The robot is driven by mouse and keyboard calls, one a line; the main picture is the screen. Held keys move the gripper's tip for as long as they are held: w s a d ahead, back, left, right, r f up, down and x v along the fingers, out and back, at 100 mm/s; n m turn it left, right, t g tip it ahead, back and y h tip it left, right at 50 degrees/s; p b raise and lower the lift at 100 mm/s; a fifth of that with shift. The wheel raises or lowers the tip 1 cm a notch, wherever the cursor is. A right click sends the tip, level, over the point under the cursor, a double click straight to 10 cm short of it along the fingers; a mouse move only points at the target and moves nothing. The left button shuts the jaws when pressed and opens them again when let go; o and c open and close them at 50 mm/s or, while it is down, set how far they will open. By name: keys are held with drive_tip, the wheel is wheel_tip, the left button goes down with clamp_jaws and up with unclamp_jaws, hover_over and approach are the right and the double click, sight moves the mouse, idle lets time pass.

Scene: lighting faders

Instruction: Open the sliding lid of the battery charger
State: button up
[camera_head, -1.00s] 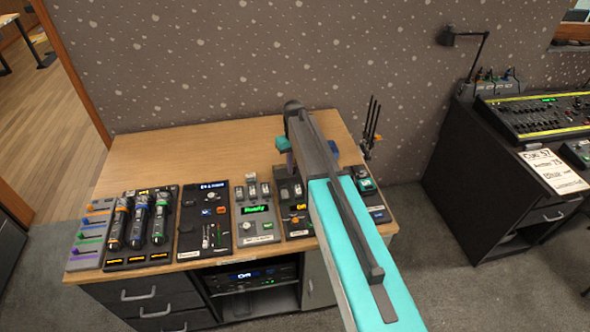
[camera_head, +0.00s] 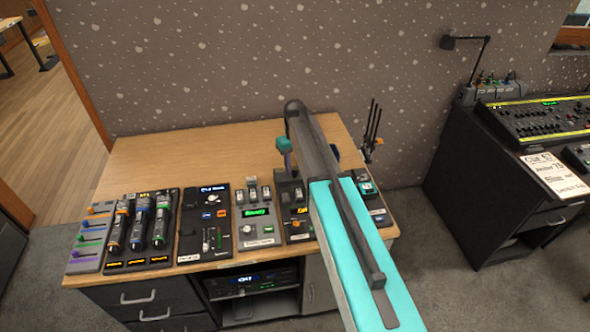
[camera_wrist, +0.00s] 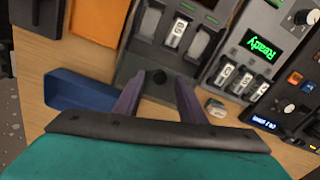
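The battery charger (camera_wrist: 145,62) is a dark unit with several battery bays and a black knob (camera_wrist: 158,77) near its edge. In the head view the charger (camera_head: 300,222) is partly covered by my arm. My gripper (camera_wrist: 161,82) is open, with its purple fingers on either side of the knob. A gap shows between the knob and each finger; I cannot tell whether the fingers are level with it. In the head view only one side of my gripper (camera_head: 287,160) shows, above the charger's back edge. I cannot tell how far the lid is open.
A neighbouring unit with a green "Ready" display (camera_head: 257,213) stands to the left. A blue tray (camera_wrist: 75,92) and a small grey block (camera_wrist: 215,108) lie near the gripper in the wrist view. A holder with upright antennas (camera_head: 372,135) stands at right. The back left tabletop (camera_head: 170,155) is clear.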

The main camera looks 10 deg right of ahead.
sight(295, 172)
wheel_tip(295, 172, up, 13)
drive_tip(key=b, duration=0.3)
drive_tip(key=shift+f, duration=0.2)
drive_tip(key=shift+r, duration=0.15)
idle(0.4)
